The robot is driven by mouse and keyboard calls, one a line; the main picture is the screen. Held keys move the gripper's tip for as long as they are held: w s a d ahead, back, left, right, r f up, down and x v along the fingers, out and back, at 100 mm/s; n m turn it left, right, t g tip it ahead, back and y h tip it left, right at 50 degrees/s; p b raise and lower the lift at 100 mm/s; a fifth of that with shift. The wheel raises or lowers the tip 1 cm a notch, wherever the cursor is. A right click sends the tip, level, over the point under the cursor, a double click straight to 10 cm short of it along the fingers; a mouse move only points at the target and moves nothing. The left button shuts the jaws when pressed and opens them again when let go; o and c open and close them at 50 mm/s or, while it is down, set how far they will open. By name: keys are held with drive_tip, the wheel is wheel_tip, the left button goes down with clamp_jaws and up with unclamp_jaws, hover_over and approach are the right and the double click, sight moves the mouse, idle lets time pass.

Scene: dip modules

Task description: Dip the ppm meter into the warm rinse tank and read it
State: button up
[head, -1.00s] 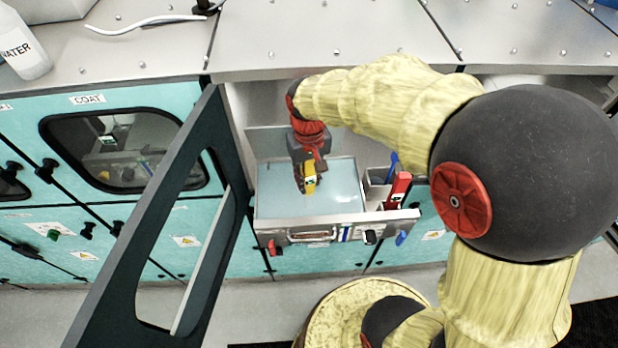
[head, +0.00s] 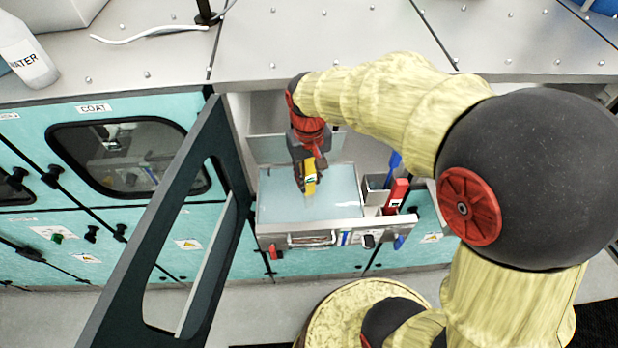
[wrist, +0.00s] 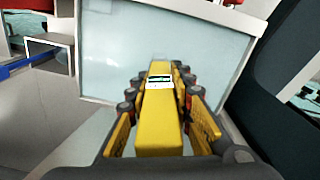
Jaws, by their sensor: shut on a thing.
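My gripper (head: 306,182) is shut on the yellow ppm meter (head: 310,172) and holds it over the tank. In the wrist view the meter (wrist: 158,125) sits between both fingers, with a small pale display too small to read. The warm rinse tank (head: 270,212) is the pulled-out metal module with pale blue liquid. The meter's lower end is at or near the liquid surface; I cannot tell whether it is in the liquid.
A dark-framed door (head: 215,130) stands open at the left of the tank. A side holder (head: 375,196) at the tank's right carries a red item (head: 396,195) and a blue one (head: 394,162). A WATER bottle (head: 25,55) stands on the top left.

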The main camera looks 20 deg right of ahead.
sight(308, 165)
drive_tip(key=shift+r+p, duration=3.4)
drive_tip(key=shift+r, duration=2.15)
